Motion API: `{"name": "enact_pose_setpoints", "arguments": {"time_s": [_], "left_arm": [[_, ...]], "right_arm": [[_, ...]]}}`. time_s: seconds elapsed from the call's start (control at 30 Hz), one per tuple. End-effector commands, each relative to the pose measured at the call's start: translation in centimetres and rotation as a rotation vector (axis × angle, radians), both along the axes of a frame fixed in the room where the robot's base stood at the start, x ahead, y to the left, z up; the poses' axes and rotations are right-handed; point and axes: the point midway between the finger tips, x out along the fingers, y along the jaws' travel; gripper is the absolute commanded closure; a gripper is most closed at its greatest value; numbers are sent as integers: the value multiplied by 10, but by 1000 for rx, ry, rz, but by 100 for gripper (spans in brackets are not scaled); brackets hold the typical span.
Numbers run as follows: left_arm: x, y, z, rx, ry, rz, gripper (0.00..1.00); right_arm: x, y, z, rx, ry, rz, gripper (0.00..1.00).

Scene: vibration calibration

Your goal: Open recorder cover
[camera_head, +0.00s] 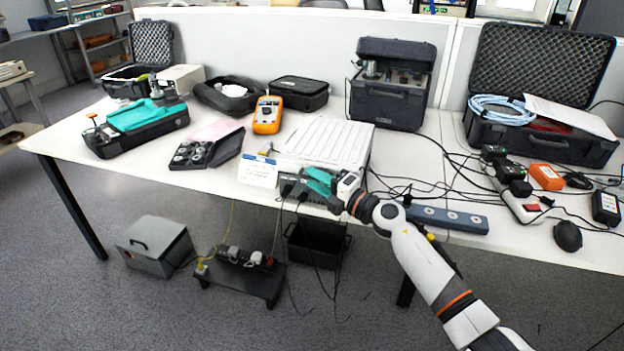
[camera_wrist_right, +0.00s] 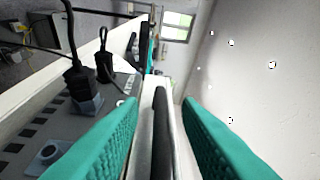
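The recorder (camera_head: 325,143) is a pale box with a ridged white top, at the front edge of the table in the head view. Gaps show beside this edge, and I cannot tell any contact. A grey panel with black plugs (camera_wrist_right: 85,90) lies left of the fingers. My left gripper is out of view.
A card (camera_head: 258,172) stands left of the recorder. A blue-grey strip (camera_head: 447,219) and loose black cables lie to the right. An orange meter (camera_head: 267,115) and black cases stand behind. A dark bin (camera_head: 316,245) is below the table.

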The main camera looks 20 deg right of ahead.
Motion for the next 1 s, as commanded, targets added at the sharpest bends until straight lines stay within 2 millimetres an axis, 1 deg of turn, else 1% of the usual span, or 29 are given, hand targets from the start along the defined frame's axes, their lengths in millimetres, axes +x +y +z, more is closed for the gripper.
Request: {"name": "enact_pose_setpoints", "arguments": {"time_s": [0.03, 0.17, 0.47, 0.6, 0.67, 1.0], "left_arm": [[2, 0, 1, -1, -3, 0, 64], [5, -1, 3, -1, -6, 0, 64], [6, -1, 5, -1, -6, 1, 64], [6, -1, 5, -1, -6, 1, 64], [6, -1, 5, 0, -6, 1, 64], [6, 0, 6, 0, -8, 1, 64]], "right_arm": [[5, 4, 0, 1, 0, 0, 69], [11, 8, 1, -1, -1, 0, 69], [12, 9, 1, -1, 1, 1, 69], [12, 9, 1, -1, 1, 1, 92], [12, 9, 1, -1, 1, 0, 100], [12, 8, 2, 1, 3, 1, 100]]}}
